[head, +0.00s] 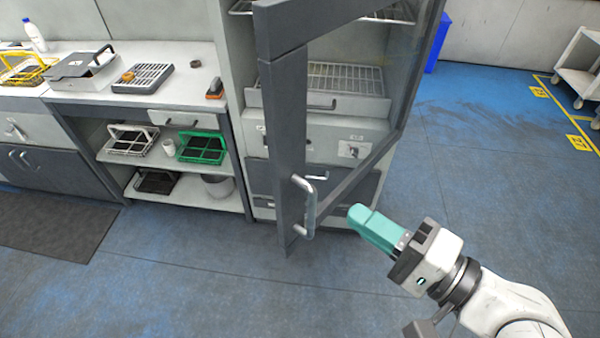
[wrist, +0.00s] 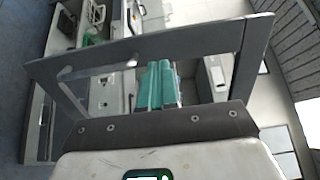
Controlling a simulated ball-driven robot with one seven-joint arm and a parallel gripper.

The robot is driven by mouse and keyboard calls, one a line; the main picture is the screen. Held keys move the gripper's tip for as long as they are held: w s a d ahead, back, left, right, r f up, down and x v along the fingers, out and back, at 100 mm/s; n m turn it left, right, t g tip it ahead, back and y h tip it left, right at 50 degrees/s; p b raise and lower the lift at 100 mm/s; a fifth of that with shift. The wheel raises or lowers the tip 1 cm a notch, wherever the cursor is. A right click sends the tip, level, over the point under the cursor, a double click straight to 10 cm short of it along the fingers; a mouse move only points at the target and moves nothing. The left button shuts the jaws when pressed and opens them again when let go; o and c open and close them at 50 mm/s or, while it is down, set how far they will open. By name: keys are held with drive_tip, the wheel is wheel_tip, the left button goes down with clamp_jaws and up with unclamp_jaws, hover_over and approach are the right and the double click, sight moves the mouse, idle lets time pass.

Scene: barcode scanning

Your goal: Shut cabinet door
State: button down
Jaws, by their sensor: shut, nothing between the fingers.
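The cabinet door (head: 290,130) has a dark grey frame with a clear pane and stands open, swung out from the tall cabinet (head: 238,110). Its metal bar handle (head: 306,207) is on the door's free edge stile. My gripper (head: 358,214) has teal fingers, which are shut and empty. It is right of the handle, with a visible gap between them in the head view. In the wrist view the teal fingers (wrist: 160,75) point toward the door frame (wrist: 200,45), with the handle (wrist: 75,72) to their left.
Wire shelves (head: 335,78) show inside the cabinet. A counter (head: 140,105) with trays and a white bottle (head: 35,36) stands at left, with baskets on shelves below. A white cart (head: 578,70) and blue bin (head: 438,45) are at the back right. The blue floor (head: 480,170) on the right is clear.

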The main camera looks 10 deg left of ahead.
sight(279, 165)
drive_tip(key=b+x, duration=0.7)
drive_tip(key=x, duration=0.4)
drive_tip(key=shift+w+a, duration=0.1)
drive_tip(key=shift+a, duration=0.15)
drive_tip(key=shift+x, duration=0.85)
drive_tip(key=shift+f, duration=0.15)
